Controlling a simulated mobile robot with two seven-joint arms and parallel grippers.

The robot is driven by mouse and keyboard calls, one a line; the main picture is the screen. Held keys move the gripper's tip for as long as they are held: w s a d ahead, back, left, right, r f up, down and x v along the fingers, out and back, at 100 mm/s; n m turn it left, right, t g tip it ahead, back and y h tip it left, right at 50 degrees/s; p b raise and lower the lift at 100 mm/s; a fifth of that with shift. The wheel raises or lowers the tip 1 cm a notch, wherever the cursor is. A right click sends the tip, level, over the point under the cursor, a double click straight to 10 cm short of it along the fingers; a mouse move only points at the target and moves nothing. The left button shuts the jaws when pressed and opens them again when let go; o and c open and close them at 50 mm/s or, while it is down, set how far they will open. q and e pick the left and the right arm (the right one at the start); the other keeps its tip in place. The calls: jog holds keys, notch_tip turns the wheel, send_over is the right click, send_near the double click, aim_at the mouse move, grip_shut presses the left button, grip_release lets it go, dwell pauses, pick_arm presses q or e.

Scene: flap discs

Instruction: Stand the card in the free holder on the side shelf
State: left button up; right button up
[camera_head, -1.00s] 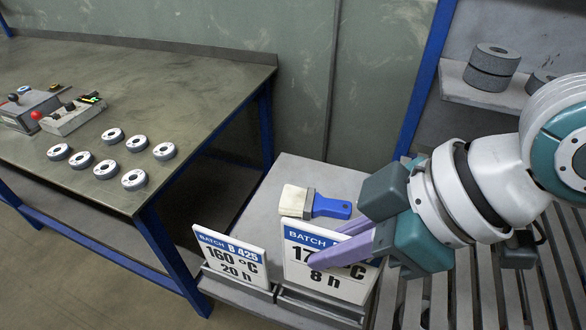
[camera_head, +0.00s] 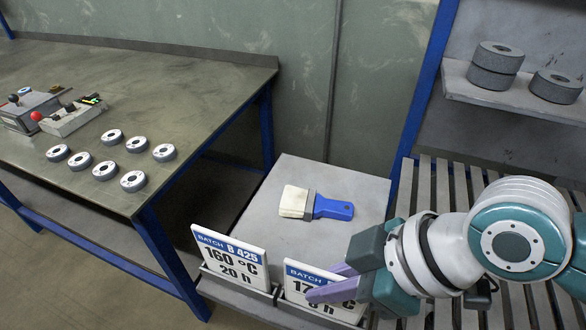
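The white card (camera_head: 299,287) with a blue "BATCH" band stands nearly upright at the front of the grey side shelf (camera_head: 368,192), in the right-hand holder (camera_head: 318,317). Its lower edge is at the holder; I cannot tell whether it rests on the bottom. My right gripper (camera_head: 328,284) has its purple fingers on either side of the card, one in front and one behind its upper right part, and looks shut on it. The fingers hide part of the print. My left gripper is not in view.
A second card, "B 425" (camera_head: 228,258), stands in the left holder (camera_head: 238,287), close beside. A blue-handled brush (camera_head: 330,207) lies on the shelf behind. The workbench (camera_head: 150,85) is at left, with several discs. Grey discs (camera_head: 493,66) sit on the upper right shelf.

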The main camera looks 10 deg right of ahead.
jog(key=o, duration=0.3)
jog(key=shift+o, duration=0.2)
jog(key=shift+r, duration=0.3)
jog(key=p+v, duration=0.1)
jog(key=v, duration=0.9)
jog(key=s+d+m+h, duration=0.5)
jog(key=s+m, duration=0.4)
notch_tip(320, 180, up, 26)
jog(key=p, duration=2.6)
jog(key=shift+a+r, duration=0.15)
jog(key=shift+r, duration=0.1)
